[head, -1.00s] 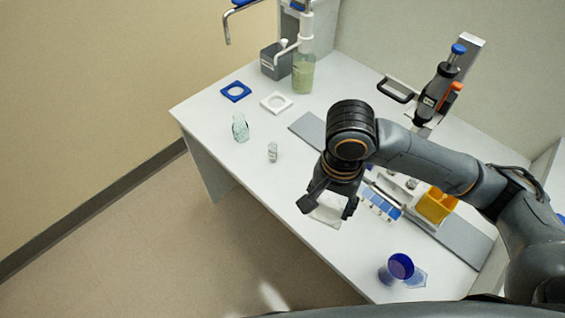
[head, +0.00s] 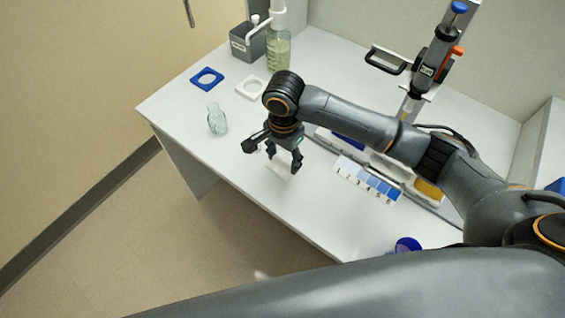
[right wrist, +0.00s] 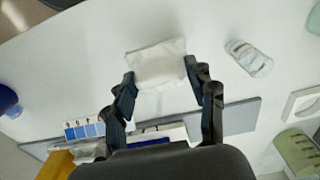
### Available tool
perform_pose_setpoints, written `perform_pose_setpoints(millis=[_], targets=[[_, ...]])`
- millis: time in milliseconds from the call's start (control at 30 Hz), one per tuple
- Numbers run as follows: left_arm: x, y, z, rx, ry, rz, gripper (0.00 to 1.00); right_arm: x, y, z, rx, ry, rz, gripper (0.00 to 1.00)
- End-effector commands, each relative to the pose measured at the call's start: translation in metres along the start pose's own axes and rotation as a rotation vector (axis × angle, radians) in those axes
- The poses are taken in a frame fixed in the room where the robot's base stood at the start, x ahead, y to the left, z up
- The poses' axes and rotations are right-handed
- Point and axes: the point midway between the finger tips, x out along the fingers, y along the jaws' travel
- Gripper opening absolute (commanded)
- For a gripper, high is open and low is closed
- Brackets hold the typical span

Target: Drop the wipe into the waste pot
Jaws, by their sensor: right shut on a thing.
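My right gripper (head: 283,160) is shut on the white wipe (head: 281,168) and holds it over the front part of the white bench. In the right wrist view the wipe (right wrist: 157,63) is pinched between the two fingertips (right wrist: 160,85) and looks crumpled. A dark blue pot (head: 407,244), which may be the waste pot, stands at the lower right of the head view, partly hidden by my arm. A blue thing (right wrist: 8,100), likely the same pot, shows at the left edge of the right wrist view. My left gripper is not in view.
Blue (head: 207,78) and white (head: 251,87) square rings lie behind. A blue shade card (head: 368,180) and a pipette stand (head: 437,60) are right.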

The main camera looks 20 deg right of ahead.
Motion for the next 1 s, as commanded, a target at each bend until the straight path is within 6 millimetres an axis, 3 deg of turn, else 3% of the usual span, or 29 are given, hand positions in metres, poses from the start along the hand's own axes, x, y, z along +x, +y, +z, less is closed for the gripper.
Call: perform_pose_setpoints(millis=[133,433,800,833,933,1000], targets=[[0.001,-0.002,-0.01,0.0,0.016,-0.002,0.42,0.01,-0.007,-0.005,-0.001,-0.001,-0.001,0.32],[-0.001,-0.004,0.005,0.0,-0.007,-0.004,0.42,0.044,-0.01,-0.01,-0.002,0.001,-0.001,0.32],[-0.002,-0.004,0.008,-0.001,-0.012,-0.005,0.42,0.049,-0.01,-0.009,-0.002,0.0,0.0,0.32],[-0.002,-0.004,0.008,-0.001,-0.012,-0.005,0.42,0.049,-0.01,-0.009,-0.002,0.0,-0.001,0.57],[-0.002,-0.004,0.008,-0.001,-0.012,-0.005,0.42,0.049,-0.01,-0.009,-0.002,0.0,-0.001,0.78],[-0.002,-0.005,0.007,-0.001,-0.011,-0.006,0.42,0.049,-0.01,-0.009,-0.002,0.0,-0.001,0.78]])
